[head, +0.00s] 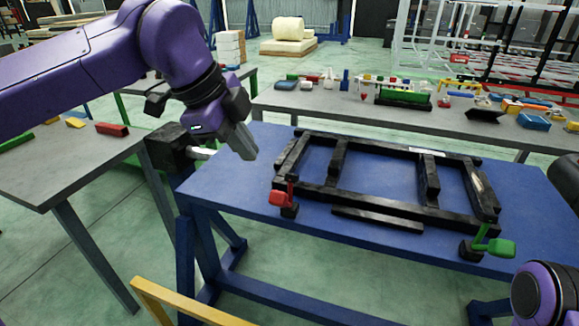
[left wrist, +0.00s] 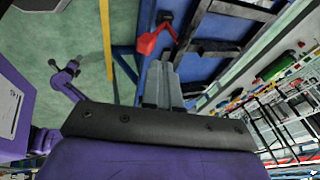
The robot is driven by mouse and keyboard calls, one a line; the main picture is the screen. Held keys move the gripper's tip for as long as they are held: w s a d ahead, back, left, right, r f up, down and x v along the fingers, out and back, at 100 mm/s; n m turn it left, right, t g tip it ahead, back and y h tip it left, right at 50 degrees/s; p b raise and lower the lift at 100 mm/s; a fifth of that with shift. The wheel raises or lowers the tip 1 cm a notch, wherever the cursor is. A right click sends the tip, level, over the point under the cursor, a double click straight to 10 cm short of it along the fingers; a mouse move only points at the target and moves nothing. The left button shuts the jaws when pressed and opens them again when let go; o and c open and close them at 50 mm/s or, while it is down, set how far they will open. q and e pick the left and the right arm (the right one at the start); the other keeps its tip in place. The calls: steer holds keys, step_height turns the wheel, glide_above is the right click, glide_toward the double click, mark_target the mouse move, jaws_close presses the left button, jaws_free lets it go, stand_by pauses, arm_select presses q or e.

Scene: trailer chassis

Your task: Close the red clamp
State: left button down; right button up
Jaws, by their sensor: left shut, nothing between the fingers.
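The red clamp (head: 277,198) sits at the front left corner of the black chassis frame (head: 385,208) on the blue table. Its red handle points left, out past the frame. I cannot tell if it grips the frame. My left gripper (head: 247,152) is shut and empty, above the table's back left part, behind and left of the clamp and apart from it. In the left wrist view, the shut fingers (left wrist: 163,72) point at the red clamp (left wrist: 150,42), which lies just beyond their tips. My right arm shows at the bottom right, but its gripper is out of view.
A green clamp (head: 500,247) sits at the frame's front right corner. A dark vise (head: 172,147) stands at the left end of the blue table (head: 230,195). A yellow rail (head: 185,305) is in front. A grey table (head: 60,165) with blocks is at left.

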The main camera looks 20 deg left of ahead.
mark_target(275, 190)
arm_select(q)
steer(key=shift+n+h, duration=0.3)
steer(key=shift+h, duration=0.1)
steer(key=x, duration=0.4)
steer(key=d+p+x, duration=0.1)
steer(key=x, duration=0.3)
steer(key=shift+w+p, duration=0.15)
steer(key=shift+p, duration=0.15)
steer(key=w+f, duration=0.1)
steer(key=w+f+p, duration=0.1)
steer(key=w, duration=0.1)
steer(key=shift+w+d+f, duration=0.15)
steer(key=shift+w+f, duration=0.05)
steer(key=shift+w, duration=0.1)
steer(key=shift+p, duration=0.35)
